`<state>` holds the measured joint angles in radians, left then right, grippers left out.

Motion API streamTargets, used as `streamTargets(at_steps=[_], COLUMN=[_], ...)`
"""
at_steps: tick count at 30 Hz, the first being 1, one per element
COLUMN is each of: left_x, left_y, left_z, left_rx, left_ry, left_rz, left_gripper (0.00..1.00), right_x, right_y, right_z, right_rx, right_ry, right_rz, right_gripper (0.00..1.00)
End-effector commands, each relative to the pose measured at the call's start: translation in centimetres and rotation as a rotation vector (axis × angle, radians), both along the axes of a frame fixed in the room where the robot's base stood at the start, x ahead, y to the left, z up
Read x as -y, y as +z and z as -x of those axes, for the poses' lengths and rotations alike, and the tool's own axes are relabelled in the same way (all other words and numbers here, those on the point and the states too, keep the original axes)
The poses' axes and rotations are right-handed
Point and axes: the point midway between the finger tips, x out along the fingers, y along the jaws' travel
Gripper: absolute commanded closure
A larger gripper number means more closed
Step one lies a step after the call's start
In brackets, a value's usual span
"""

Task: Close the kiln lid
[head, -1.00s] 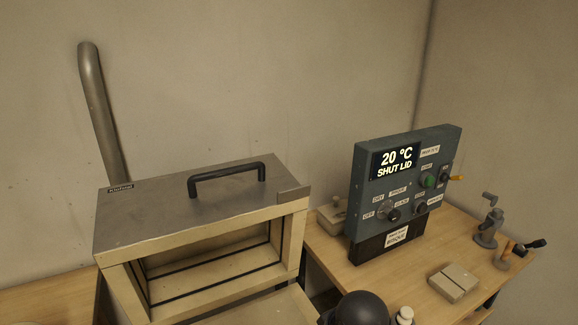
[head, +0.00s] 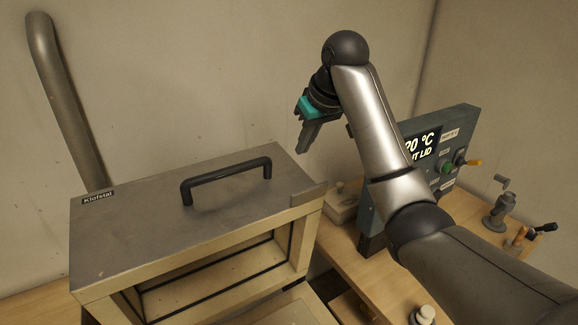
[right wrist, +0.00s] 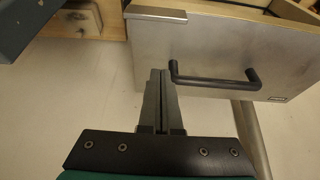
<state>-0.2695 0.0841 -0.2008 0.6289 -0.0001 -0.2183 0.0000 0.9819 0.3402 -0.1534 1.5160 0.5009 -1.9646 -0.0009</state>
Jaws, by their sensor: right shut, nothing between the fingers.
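The kiln (head: 130,303) stands at left, with a grey metal panel (head: 140,235) on top carrying a black bar handle (head: 225,178). Under its front edge is a cream-framed opening with dark lines; I cannot tell which part is hinged. My right gripper (head: 303,150) is shut and empty, pointing down above the panel's back right corner, apart from the handle. In the right wrist view the shut fingers (right wrist: 160,73) show beside the handle (right wrist: 213,80) on the metal panel (right wrist: 210,45). My left gripper is not in view.
A control box (head: 455,130) reading 20 °C and SHUT LID stands on the wooden bench (head: 350,262), partly behind my right arm. A grey pipe (head: 60,95) rises behind the kiln. Small tools (head: 497,212) stand at right. The wall behind is bare.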

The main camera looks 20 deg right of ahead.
Motion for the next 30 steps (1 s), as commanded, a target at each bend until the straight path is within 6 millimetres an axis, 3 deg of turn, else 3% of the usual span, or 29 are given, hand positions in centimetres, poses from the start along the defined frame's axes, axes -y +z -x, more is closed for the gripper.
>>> streamTargets(at_steps=[2, 5, 11, 20, 24, 30], left_x=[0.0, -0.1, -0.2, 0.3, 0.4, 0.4], left_y=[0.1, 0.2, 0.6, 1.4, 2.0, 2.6], left_z=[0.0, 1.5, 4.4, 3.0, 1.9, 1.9], left_rx=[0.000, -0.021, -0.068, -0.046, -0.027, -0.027], left_ry=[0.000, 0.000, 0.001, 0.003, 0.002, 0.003], left_rz=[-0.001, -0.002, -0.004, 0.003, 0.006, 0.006], left_gripper=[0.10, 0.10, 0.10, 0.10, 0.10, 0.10], right_x=[0.1, -0.1, -0.4, -0.8, -0.6, -0.2], right_y=[-0.1, -0.9, -4.4, -8.9, -8.9, -9.1], right_z=[-0.1, -0.6, -2.2, -4.4, -3.0, -1.4], right_rx=[-0.002, -0.003, -0.006, -0.001, 0.000, 0.000], right_ry=[0.000, 0.000, 0.000, 0.000, 0.001, -0.001], right_rz=[-0.001, -0.002, -0.002, -0.001, 0.000, 0.000], right_gripper=[1.00, 1.00, 1.00, 1.00, 1.00, 1.00])
